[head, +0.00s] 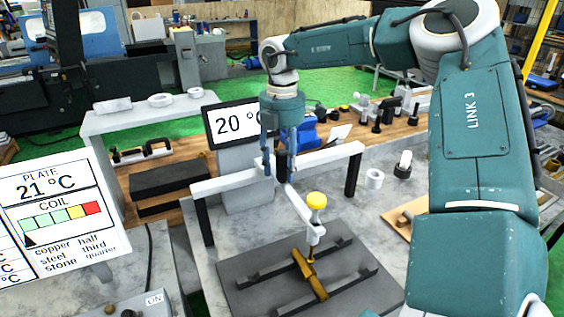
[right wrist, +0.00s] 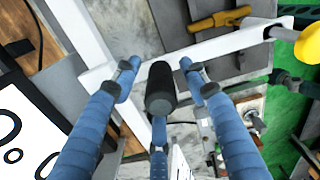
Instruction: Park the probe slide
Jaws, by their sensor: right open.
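The probe slide is a white arm (head: 296,203) on a white crossbar (head: 235,181) held by black posts. A yellow knob (head: 316,201) tops its front end, and a thin probe hangs over a brass piece (head: 308,272) on the dark plate; I cannot tell whether they touch. A black handle (right wrist: 160,88) stands at the slide's crossbar end. My right gripper (head: 281,160) points down there. In the right wrist view its blue fingers (right wrist: 158,78) are spread around the black handle, with gaps at the sides.
The dark plate (head: 240,291) carries two dark bars beside the brass piece. A 20 °C display (head: 232,122) stands close behind the crossbar. A plate and coil screen (head: 58,215) is at left. A white ring (head: 374,179) sits right of the crossbar.

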